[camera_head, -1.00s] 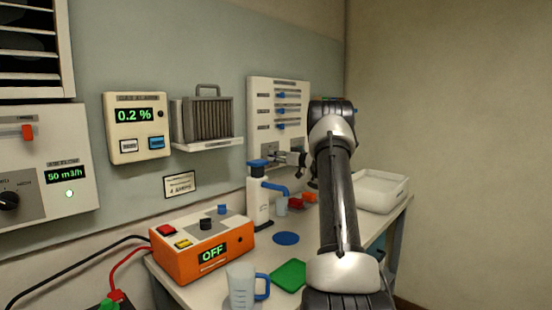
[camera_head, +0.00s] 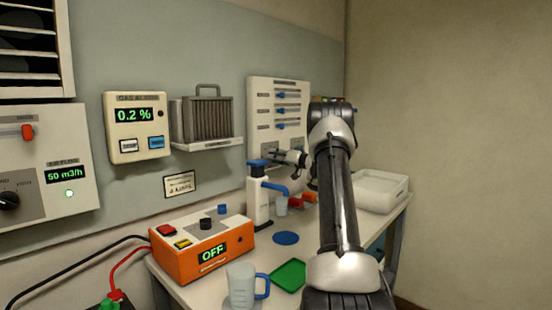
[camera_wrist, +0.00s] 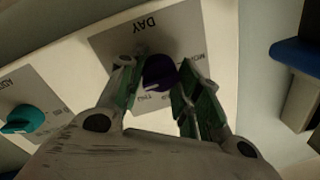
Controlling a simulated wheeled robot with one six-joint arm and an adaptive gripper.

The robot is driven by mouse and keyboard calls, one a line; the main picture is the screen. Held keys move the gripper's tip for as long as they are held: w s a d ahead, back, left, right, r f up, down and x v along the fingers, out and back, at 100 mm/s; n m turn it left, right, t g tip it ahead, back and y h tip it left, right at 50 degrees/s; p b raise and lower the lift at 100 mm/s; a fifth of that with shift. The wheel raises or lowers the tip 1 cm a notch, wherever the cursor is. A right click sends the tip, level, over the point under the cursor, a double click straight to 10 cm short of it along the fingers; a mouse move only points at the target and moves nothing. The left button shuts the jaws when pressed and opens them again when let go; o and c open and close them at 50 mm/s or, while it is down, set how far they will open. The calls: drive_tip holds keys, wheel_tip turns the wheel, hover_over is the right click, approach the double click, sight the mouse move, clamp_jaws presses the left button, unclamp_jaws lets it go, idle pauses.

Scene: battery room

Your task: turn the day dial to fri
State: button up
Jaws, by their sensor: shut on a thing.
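The day dial (camera_wrist: 160,72) is a dark purple knob on a grey plate marked DAY, in the middle of the wrist view. A pale pointer line shows on it, but the small labels around it are mostly hidden or too blurred to read. My gripper (camera_wrist: 160,88) is shut on the dial, with one green-padded finger on each side. In the head view my gripper (camera_head: 280,156) reaches the lower part of the white wall panel (camera_head: 258,100), and the dial is hidden there.
A teal knob (camera_wrist: 18,119) sits on the same panel beside the dial. A white pump bottle with a blue top (camera_head: 258,195) stands close below my gripper. An orange box reading OFF (camera_head: 190,262), a measuring jug (camera_head: 240,288) and a white tray (camera_head: 385,185) are on the bench.

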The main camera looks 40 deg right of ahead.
drive_tip(key=o, duration=1)
drive_tip(key=shift+o, duration=0.2)
drive_tip(key=v, duration=1.2)
